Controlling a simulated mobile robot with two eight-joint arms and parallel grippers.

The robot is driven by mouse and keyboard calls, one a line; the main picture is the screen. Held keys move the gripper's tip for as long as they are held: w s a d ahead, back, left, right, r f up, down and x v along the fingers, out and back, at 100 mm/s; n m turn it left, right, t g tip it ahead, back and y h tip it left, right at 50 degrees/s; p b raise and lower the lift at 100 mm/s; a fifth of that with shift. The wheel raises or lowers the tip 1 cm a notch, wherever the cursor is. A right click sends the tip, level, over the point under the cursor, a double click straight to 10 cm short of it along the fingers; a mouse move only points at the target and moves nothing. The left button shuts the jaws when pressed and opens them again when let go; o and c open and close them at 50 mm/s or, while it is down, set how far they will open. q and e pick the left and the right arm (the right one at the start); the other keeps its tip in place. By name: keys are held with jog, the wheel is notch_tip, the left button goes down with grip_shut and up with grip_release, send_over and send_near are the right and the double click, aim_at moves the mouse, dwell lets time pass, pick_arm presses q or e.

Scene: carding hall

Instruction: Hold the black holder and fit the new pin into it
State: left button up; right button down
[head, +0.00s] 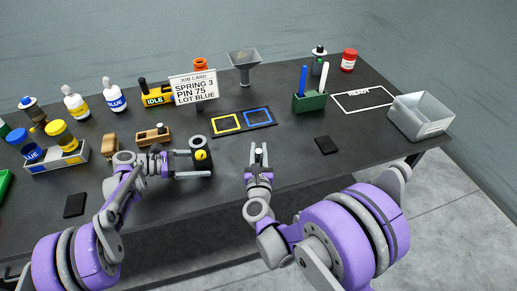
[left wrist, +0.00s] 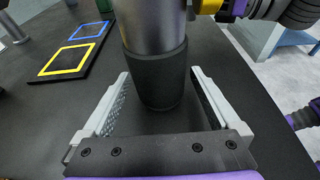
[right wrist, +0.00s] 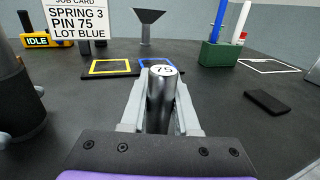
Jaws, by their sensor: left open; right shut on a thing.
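The black holder (head: 201,164) stands upright on the table, with a yellow knob on its side. In the left wrist view its grey metal upper part and black sleeve (left wrist: 158,75) stand between the fingers of my left gripper (head: 192,164), which is open around it. My right gripper (right wrist: 160,115) is shut on the new pin (right wrist: 160,98), a shiny metal cylinder marked 75 on top. The pin is upright, to the right of the holder and apart from it. The holder's black side also shows at the left edge of the right wrist view (right wrist: 14,100).
A job card (head: 193,88) reads SPRING 3, PIN 75, LOT BLUE. Behind the grippers lies a black mat (head: 243,124) with yellow and blue squares. Table right of the pin is mostly clear.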

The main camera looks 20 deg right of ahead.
pick_arm(q)
jog(key=c, duration=0.6)
jog(key=o, duration=0.7)
jog(key=shift+c, duration=0.2)
jog(key=shift+c, duration=0.3)
grip_shut()
dwell(0.5)
dwell(0.6)
